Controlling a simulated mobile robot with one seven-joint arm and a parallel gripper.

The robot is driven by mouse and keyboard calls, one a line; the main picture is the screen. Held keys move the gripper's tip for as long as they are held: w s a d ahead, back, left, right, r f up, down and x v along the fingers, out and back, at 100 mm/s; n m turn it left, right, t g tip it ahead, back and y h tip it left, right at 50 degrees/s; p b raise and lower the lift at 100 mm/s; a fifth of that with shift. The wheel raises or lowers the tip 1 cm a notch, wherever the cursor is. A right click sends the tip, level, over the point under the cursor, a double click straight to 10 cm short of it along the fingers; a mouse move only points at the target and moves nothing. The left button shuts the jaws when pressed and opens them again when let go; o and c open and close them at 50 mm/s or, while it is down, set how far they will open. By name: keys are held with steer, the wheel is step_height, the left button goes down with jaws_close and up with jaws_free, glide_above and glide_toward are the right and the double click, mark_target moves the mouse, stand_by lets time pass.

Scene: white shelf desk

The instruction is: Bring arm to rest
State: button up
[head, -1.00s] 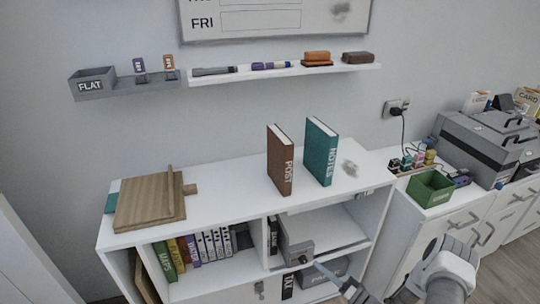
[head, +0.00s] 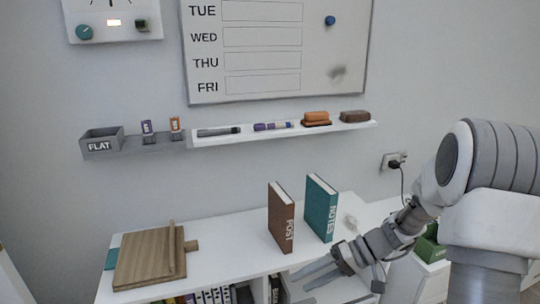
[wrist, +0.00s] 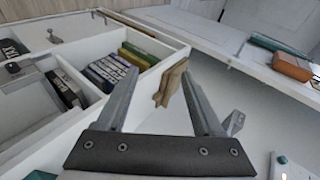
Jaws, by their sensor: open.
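My arm comes in from the right in the head view. My gripper (head: 300,280) is in front of the shelf unit's top edge, below the brown POST book (head: 281,218) and the teal NOTES book (head: 320,208). In the wrist view my gripper (wrist: 159,75) shows two fingers spread wide with nothing between them. Both books stand upright on the white top (head: 235,245), apart from the gripper.
A wooden board stand (head: 148,258) sits on the left of the top. Books (wrist: 108,72) fill a compartment below. A wall ledge (head: 285,131) holds markers and erasers under the whiteboard (head: 262,60). A green bin (head: 430,246) is partly hidden behind my arm.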

steer(key=s+d+r+m+t+h+p, duration=0.1)
steer(key=s+d+r+t+h+p, duration=0.1)
steer(key=s+r+h, duration=0.3)
steer(key=s+d+r+m+t+h+p, duration=0.2)
steer(key=s+r+h, duration=0.4)
steer(key=s+r, duration=0.7)
step_height(320, 180, up, 3)
steer(key=shift+s+d+r+t, duration=0.25)
steer(key=shift+d+t, duration=0.45)
steer(key=shift+t, duration=0.4)
